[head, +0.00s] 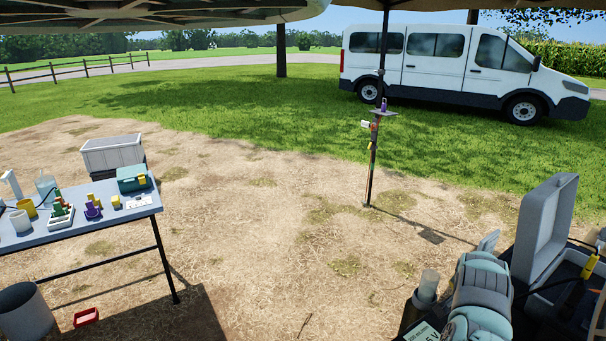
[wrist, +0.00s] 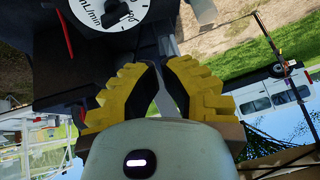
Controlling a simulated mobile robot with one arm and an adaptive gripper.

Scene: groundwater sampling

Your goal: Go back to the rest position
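My gripper (wrist: 158,68) fills the middle of the wrist view, with two ridged yellow fingers. The fingers lean in towards each other and their tips come close together. A narrow grey strip shows between them, and I cannot tell whether it is a held thing or background. A white dial (wrist: 110,18) marked mL/min lies just past the fingertips, on dark equipment. In the head view my arm is folded at the lower right, beside an open grey case (head: 545,225). I cannot make out the fingertips clearly there.
A table (head: 85,228) with a teal box (head: 132,178), cups and bottles stands at the left. A bucket (head: 27,312) and a red tray (head: 86,317) lie below it. A thin pole (head: 371,165) stands ahead. A white van (head: 450,62) is parked behind. The dirt between is clear.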

